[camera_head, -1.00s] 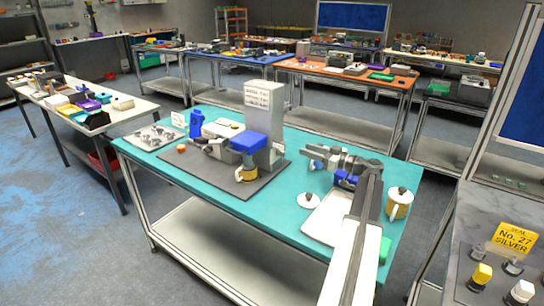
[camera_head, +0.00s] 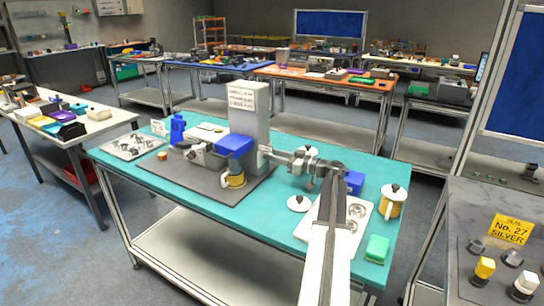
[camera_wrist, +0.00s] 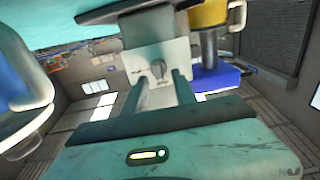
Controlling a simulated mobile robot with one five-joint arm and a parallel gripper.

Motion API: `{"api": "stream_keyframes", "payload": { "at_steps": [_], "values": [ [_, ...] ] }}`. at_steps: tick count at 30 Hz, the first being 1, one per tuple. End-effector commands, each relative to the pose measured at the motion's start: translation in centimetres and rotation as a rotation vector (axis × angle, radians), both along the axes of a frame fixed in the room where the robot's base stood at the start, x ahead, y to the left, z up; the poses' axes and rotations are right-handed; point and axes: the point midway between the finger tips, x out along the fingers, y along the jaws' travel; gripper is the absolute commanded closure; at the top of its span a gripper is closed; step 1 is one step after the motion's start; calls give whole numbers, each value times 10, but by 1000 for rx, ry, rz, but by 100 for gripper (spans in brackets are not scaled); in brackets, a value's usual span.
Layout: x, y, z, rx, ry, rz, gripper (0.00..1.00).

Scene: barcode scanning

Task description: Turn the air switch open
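The grey upright tower (camera_head: 248,105) of the press machine stands on a dark mat on the teal table, with a printed label on its front. In the wrist view, which is turned upside down, a small grey knob (camera_wrist: 158,68), seemingly the air switch, sits on the pale machine face. My gripper (camera_head: 265,155) is at the tower's lower right side. In the wrist view its two fingers (camera_wrist: 158,80) are apart, with the knob between and just beyond the tips. Contact cannot be told. The knob is hidden in the head view.
The blue press head (camera_head: 234,145) is above a yellow cup (camera_head: 234,180), close beside my gripper. A white lid (camera_head: 299,203), a tray (camera_head: 312,228), a yellow-and-white pot (camera_head: 391,201) and a green block (camera_head: 377,248) lie at the right.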

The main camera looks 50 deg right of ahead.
Motion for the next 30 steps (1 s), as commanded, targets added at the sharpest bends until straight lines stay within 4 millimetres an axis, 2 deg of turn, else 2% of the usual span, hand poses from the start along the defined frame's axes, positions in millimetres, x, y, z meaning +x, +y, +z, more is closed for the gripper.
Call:
{"api": "stream_keyframes", "payload": {
  "at_steps": [3, 10, 11, 14, 15, 17, 23, 30],
  "values": [
    [9, 2, 0, 0, 0, -1, 67],
    [11, 3, 0, 0, 0, 0, 67],
    [11, 3, 0, 0, 0, 0, 70],
    [11, 3, 0, 0, 0, 0, 98],
    [11, 3, 0, 0, 0, 0, 100],
    [14, 9, 0, 0, 0, 7, 100],
    [13, 6, 0, 17, 4, 5, 100],
    [13, 4, 0, 120, 29, 5, 100]
  ]
}}
